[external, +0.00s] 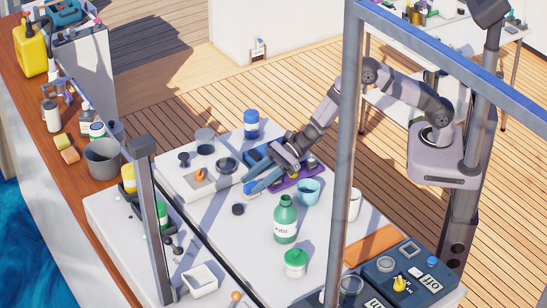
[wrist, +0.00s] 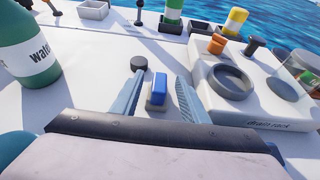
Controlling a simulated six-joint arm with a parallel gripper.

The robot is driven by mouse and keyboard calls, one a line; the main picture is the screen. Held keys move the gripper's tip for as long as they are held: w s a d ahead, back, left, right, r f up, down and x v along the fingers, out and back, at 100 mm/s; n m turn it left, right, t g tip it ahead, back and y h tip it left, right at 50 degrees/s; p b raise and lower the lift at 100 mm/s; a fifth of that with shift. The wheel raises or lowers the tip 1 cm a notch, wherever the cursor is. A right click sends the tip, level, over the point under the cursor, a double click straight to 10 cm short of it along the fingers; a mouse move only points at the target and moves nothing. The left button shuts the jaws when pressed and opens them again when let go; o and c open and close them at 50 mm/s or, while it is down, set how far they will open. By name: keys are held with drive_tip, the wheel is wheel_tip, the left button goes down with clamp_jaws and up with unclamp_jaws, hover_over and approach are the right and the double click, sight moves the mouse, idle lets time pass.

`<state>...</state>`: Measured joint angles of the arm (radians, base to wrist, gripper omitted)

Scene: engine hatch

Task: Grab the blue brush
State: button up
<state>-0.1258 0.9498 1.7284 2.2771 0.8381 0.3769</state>
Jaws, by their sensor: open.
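The blue brush (wrist: 157,92) is a small blue block on a pale base, lying on the white surface in the middle of the wrist view. My gripper (wrist: 158,90) is open, with one finger on each side of the brush and visible gaps between. Its jaws are empty. In the external view my gripper (external: 256,183) reaches down low over the white hatch top.
A small black knob (wrist: 139,63) stands just beyond the left finger. The white drain rack (wrist: 268,122) is close on the right. A green water bottle (external: 285,222) and a light-blue cup (external: 307,191) stand nearby. A purple tray (external: 286,182) lies beside my gripper.

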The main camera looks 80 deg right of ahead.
sight(255, 182)
clamp_jaws()
drive_tip(key=shift+r, duration=0.1)
wheel_tip(255, 182, up, 10)
drive_tip(key=b, duration=0.2)
drive_tip(key=shift+b, duration=0.3)
idle(0.4)
